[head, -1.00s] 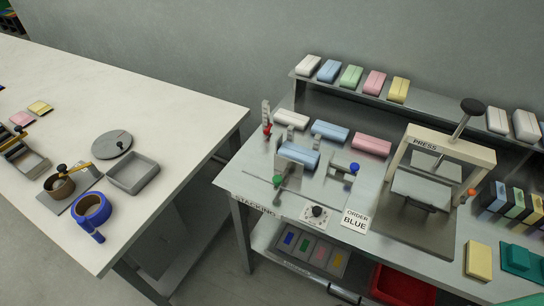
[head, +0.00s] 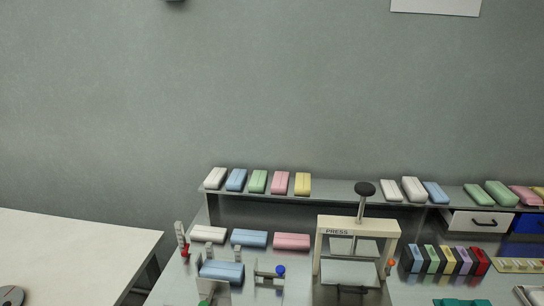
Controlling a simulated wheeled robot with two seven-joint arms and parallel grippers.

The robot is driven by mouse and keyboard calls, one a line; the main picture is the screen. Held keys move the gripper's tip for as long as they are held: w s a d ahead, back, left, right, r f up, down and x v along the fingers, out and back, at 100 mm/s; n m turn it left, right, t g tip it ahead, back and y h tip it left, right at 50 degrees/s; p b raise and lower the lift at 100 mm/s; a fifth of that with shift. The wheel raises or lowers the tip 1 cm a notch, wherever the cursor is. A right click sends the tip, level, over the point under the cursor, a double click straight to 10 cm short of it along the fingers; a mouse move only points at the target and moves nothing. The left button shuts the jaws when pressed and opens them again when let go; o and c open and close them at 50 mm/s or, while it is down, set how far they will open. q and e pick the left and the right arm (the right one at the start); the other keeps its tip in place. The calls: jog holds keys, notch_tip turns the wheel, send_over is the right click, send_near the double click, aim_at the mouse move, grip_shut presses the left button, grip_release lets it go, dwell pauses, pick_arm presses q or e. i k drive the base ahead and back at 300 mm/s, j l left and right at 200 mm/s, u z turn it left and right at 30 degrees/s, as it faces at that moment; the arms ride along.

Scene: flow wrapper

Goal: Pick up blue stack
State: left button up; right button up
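In the head view, a blue stack (head: 222,270) sits in the metal stacking fixture at the front left of the metal bench. A second blue block (head: 249,238) lies behind it, between a white block (head: 208,233) and a pink block (head: 291,241). Another blue block (head: 236,180) lies on the raised shelf, and one more (head: 435,192) lies at the shelf's right part. Neither of my grippers shows in the view.
The press (head: 357,227) stands right of the fixture, with several coloured upright blocks (head: 445,260) beyond it. A blue-knobbed clamp (head: 280,271) is beside the stack. A white table (head: 75,255) is at the left, across a gap.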

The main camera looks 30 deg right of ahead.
aim_at(437, 196)
jog(key=z, duration=1.95)
